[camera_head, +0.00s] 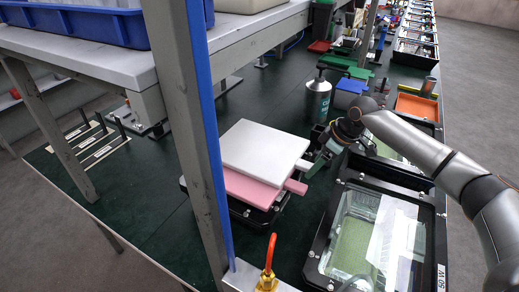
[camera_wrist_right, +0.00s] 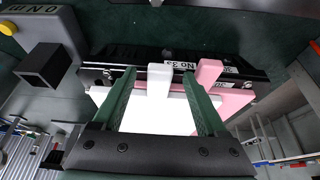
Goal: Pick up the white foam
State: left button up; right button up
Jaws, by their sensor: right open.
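The white foam (camera_head: 258,150) is a flat sheet with a small tab at its right edge. It lies on top of a pink foam sheet (camera_head: 248,188), which has its own tab, on a black housing. My right gripper (camera_head: 317,160) is at the white foam's tab side. In the right wrist view, the two green fingers of my right gripper (camera_wrist_right: 159,75) are open, one on each side of the white foam (camera_wrist_right: 158,118) and its tab, with gaps to the tab. The pink foam (camera_wrist_right: 208,72) shows to the right. My left gripper is not in view.
A grey post (camera_head: 185,120) with a blue strip stands left of the foam. A floodlight housing (camera_head: 318,255) with a glass front lies at the lower right.

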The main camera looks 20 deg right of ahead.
jog(key=shift+c, duration=0.2)
grip_shut()
dwell(0.5)
